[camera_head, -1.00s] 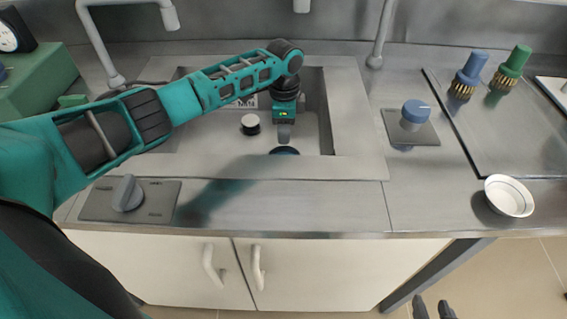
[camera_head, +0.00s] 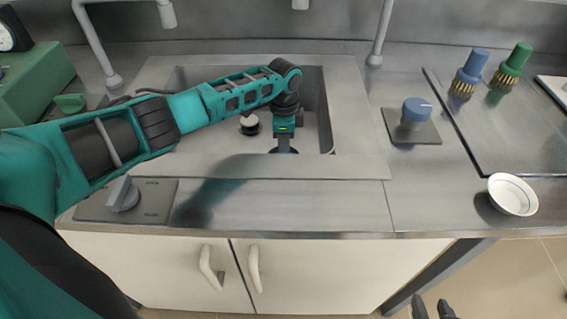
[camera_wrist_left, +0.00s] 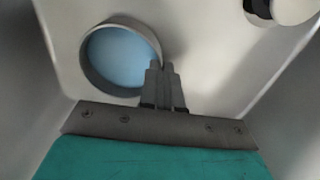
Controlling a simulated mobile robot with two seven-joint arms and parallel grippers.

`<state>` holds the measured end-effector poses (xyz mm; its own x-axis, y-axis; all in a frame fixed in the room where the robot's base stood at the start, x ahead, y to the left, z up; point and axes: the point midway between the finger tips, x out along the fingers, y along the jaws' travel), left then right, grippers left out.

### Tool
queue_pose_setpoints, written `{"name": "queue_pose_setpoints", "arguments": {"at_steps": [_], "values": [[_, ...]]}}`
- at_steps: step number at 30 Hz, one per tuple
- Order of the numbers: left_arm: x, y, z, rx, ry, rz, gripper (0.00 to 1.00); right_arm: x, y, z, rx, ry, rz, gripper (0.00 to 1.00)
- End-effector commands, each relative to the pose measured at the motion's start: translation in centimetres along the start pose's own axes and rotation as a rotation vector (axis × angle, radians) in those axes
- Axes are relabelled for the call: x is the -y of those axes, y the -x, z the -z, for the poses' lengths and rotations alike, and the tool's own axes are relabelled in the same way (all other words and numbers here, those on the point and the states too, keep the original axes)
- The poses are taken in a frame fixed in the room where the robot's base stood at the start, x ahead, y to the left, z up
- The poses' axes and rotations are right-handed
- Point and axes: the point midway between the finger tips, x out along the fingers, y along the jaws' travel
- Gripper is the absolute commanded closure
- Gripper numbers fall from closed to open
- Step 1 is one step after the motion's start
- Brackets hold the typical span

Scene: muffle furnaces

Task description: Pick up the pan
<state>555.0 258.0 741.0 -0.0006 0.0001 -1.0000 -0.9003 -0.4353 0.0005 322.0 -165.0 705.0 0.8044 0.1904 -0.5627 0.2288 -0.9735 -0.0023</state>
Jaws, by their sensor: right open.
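The pan (camera_wrist_left: 118,60), a round grey vessel with a light blue inside, sits in the sink in the left wrist view. In the head view it is hidden behind my left gripper and the sink's front edge. My left gripper (camera_head: 284,148) reaches down into the sink. In the left wrist view its fingers (camera_wrist_left: 163,68) are close together at the pan's right rim, with the wall seeming to lie between the tips. My right gripper (camera_head: 432,308) is at the bottom edge of the head view, open and empty, far from the pan.
A black item with a white top (camera_head: 249,122) stands in the sink (camera_head: 352,110), left of my gripper. A white bowl (camera_head: 512,194) sits at the counter's right front. Taps rise behind. Blue (camera_head: 470,70) and green (camera_head: 513,62) knobbed fittings stand at right. The front counter is mostly clear.

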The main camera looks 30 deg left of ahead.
Motion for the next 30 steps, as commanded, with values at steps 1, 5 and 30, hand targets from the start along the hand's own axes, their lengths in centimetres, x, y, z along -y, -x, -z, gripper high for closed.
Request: {"name": "queue_pose_setpoints", "arguments": {"at_steps": [1,5,30], "values": [[0.0,0.0,0.0,0.000,0.000,0.000,1.00,0.0,0.0,0.0,0.000,0.000,0.000,0.57],[0.0,0.0,0.0,0.000,0.000,0.000,1.00,0.0,0.0,0.0,0.000,0.001,0.000,0.57],[0.1,6.3,-0.3,-0.003,-0.001,0.004,1.00,-0.5,0.7,0.6,0.000,0.008,-0.012,0.57]]}}
